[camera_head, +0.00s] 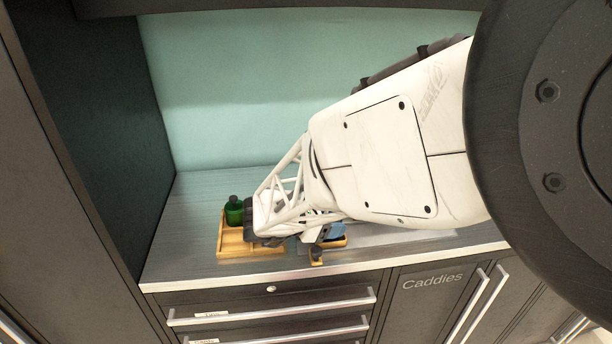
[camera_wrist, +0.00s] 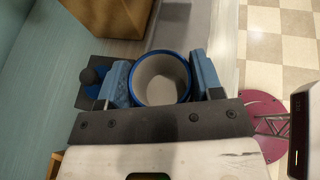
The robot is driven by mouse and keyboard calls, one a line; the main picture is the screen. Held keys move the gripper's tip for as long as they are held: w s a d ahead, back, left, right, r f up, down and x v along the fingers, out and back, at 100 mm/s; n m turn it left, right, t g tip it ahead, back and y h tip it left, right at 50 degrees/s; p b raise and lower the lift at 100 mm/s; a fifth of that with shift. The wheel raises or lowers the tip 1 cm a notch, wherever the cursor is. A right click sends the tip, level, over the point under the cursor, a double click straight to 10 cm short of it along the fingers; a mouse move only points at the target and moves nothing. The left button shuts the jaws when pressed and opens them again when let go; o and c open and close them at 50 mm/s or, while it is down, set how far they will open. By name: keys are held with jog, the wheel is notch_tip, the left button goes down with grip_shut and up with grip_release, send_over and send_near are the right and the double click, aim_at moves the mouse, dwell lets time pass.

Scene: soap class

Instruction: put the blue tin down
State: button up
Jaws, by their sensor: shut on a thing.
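The blue tin (camera_wrist: 163,79) shows in the wrist view as a round, open-topped vessel with a blue rim and a pale grey inside. My gripper (camera_wrist: 162,84) is shut on it, with one blue finger pad on each side. The wrist view looks down into the tin. Its underside is hidden, so I cannot tell whether it touches the counter. In the head view my white arm reaches over the counter (camera_head: 195,225) and largely hides the gripper; I cannot make out the tin clearly there.
A wooden tray (camera_head: 232,247) with a green bottle (camera_head: 233,212) stands at the counter's left. In the wrist view, a dark-capped blue item (camera_wrist: 92,76) is close left of the gripper, and a wooden box (camera_wrist: 112,14) is beyond the tin. The counter's front edge is close.

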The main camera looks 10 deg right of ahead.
jog(key=shift+f, duration=0.35)
jog(key=o, duration=1)
jog(key=shift+r, duration=0.2)
jog(key=shift+v, duration=6)
jog(key=shift+w, duration=0.1)
